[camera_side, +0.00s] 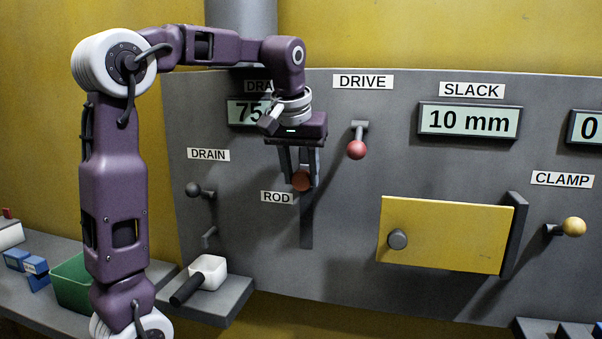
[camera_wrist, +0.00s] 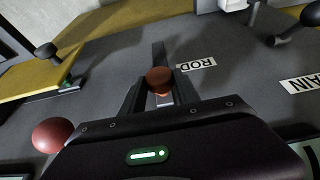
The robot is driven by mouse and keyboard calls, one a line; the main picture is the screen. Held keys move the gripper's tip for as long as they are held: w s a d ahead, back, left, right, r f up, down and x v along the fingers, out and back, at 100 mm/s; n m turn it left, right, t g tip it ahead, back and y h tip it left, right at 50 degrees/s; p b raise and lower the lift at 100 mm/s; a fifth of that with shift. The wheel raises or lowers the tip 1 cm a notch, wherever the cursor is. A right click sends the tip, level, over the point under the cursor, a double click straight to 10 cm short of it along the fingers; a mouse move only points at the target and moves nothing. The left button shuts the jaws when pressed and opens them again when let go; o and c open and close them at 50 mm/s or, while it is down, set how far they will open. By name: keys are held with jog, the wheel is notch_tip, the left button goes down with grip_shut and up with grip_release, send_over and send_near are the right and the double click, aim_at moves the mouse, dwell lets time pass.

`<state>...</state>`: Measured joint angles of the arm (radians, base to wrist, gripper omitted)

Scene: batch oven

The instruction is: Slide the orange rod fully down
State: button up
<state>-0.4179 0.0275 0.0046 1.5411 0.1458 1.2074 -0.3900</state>
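The orange rod's round knob (camera_side: 301,181) stands out of a dark vertical slot (camera_side: 306,230) in the grey panel, beside the ROD label (camera_side: 277,198). It sits in the upper part of the slot, with a long stretch of slot clear below it. My gripper (camera_side: 301,178) points down over it, with one finger on each side of the knob. In the wrist view the orange knob (camera_wrist: 159,80) lies between the two fingertips (camera_wrist: 160,88), close against both. The rod's shaft behind the knob is mostly hidden.
The red DRIVE knob (camera_side: 356,150) is close on the right. The DRAIN lever (camera_side: 194,190) is on the left. A yellow door (camera_side: 440,235) stands further right, and a white block with a black handle (camera_side: 207,273) sits on a ledge below left.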

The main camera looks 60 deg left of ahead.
grip_shut()
notch_tip(320, 180, down, 16)
jog(key=shift+s+f, duration=0.1)
jog(key=shift+f, duration=0.1)
dwell(0.4)
jog(key=o, duration=0.9)
grip_release()
jog(key=shift+o, duration=0.7)
jog(key=shift+r, duration=0.15)
jog(key=v, duration=0.7)
